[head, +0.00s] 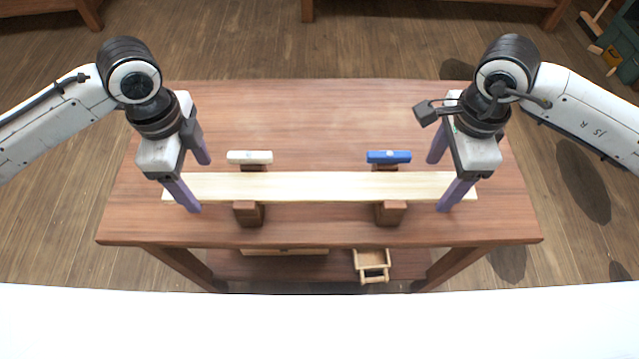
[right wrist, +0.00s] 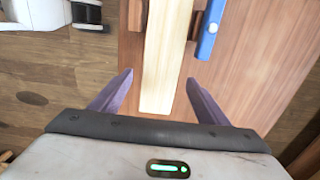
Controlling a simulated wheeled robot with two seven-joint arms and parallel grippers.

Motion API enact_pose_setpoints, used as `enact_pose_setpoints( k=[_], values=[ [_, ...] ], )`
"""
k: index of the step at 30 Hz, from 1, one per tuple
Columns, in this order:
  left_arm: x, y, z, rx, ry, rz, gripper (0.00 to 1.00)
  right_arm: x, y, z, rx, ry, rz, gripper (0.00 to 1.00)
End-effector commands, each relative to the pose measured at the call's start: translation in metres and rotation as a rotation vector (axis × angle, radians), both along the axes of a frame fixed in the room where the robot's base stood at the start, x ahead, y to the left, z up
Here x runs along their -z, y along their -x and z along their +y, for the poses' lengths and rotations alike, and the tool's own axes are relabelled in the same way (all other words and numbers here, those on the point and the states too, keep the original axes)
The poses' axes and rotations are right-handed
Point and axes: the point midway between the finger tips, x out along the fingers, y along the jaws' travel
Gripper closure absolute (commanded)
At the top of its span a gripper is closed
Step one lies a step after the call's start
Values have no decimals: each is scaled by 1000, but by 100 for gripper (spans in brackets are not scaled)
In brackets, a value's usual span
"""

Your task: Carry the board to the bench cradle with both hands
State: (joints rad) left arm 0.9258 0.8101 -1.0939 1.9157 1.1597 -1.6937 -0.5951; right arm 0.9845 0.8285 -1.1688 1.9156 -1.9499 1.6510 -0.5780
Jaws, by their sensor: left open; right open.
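The long pale board (head: 318,186) lies level across the bench (head: 310,120). It rests at the bench cradle, between brown front blocks, left (head: 248,214) and right (head: 390,213), and brown blocks behind it. My left gripper (head: 198,184) is open around the board's left end, one finger on each side. My right gripper (head: 437,185) is open around the right end. In the right wrist view the board (right wrist: 166,50) runs between the spread purple fingers, with a gap on both sides. How the board's underside is supported is hidden.
A white bar (head: 249,157) and a blue bar (head: 388,157) sit behind the board, by the rear blocks. The bench top beyond them is clear. A small wooden crate (head: 372,262) is on the lower shelf. A green cabinet (head: 620,45) stands at the far right.

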Motion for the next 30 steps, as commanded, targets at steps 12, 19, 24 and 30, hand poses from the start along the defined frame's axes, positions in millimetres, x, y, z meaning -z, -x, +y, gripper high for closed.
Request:
enact_pose_setpoints(
  k=[12,19,24,30],
  values=[
    [12,0,0,1,1,-1,31,12,0,0,-1,0,0,31],
    [12,0,0,1,1,-1,62,12,0,0,-1,0,0,62],
    [11,0,-1,1,1,-1,83,12,0,0,-1,0,0,83],
    [10,0,-1,1,2,-2,83,10,0,0,-1,-1,-1,83]
  ],
)
